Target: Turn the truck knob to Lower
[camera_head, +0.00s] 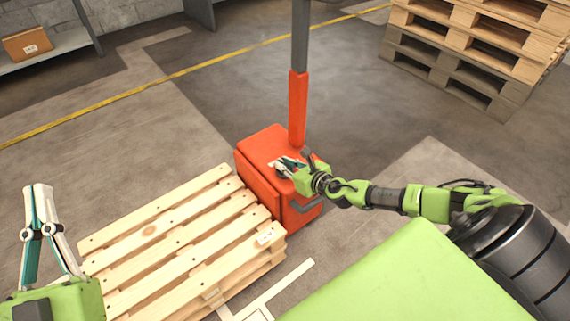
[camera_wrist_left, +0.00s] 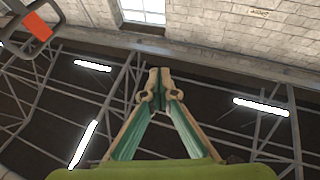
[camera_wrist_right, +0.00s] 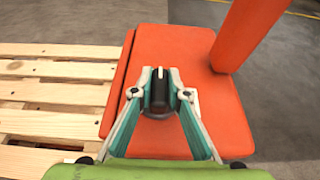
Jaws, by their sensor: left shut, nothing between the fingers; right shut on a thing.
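The orange pallet truck (camera_head: 262,150) stands at the middle of the head view with its mast rising behind. In the right wrist view the truck's orange top (camera_wrist_right: 180,55) fills the middle. The knob (camera_wrist_right: 159,92), dark with a pale line pointing away from the gripper, sits on that top. My right gripper (camera_head: 279,165) is shut on the knob, one finger at each side, as the right wrist view (camera_wrist_right: 160,90) shows. Any markings around the knob are too small or hidden to read. My left gripper (camera_head: 38,188) is shut and empty, pointing up at the far left.
A wooden pallet (camera_head: 165,245) lies directly left of the truck. Stacked pallets (camera_head: 470,50) stand at the back right. A shelf (camera_head: 60,48) with a cardboard box (camera_head: 27,43) is at the back left. The floor behind the truck is clear.

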